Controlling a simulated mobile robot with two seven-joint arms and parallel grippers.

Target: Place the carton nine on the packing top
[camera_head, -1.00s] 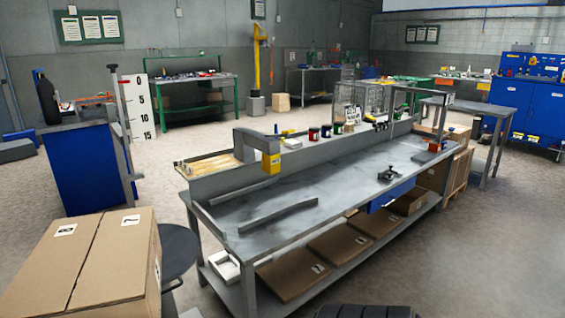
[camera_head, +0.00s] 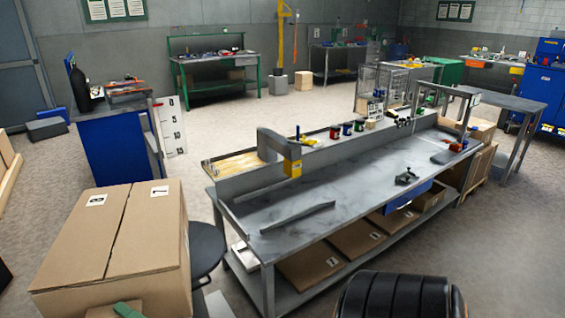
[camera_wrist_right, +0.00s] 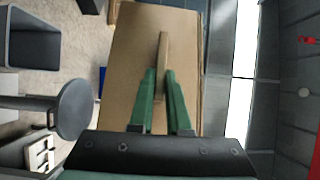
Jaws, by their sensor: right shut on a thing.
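A large tan carton (camera_head: 148,245) fills the lower left of the head view, with a seam across its top and two white labels whose marks I cannot read surely. A green finger of my right gripper (camera_head: 127,310) shows at its near side, at the bottom edge. In the right wrist view my right gripper (camera_wrist_right: 160,105) is shut on a narrow upright cardboard strip of a carton (camera_wrist_right: 185,30). I cannot tell whether this is carton nine. The long grey bench top (camera_head: 345,180), which may be the packing top, stands right of the carton. My left gripper is out of view.
A dark round stool (camera_head: 208,243) stands between carton and bench. Several flat cartons (camera_head: 355,238) lie on the bench's lower shelf. Grey strips (camera_head: 298,217), a small dark clamp-like tool (camera_head: 406,177) and a grey post with a yellow part (camera_head: 291,165) are on the bench. Much of its middle is clear.

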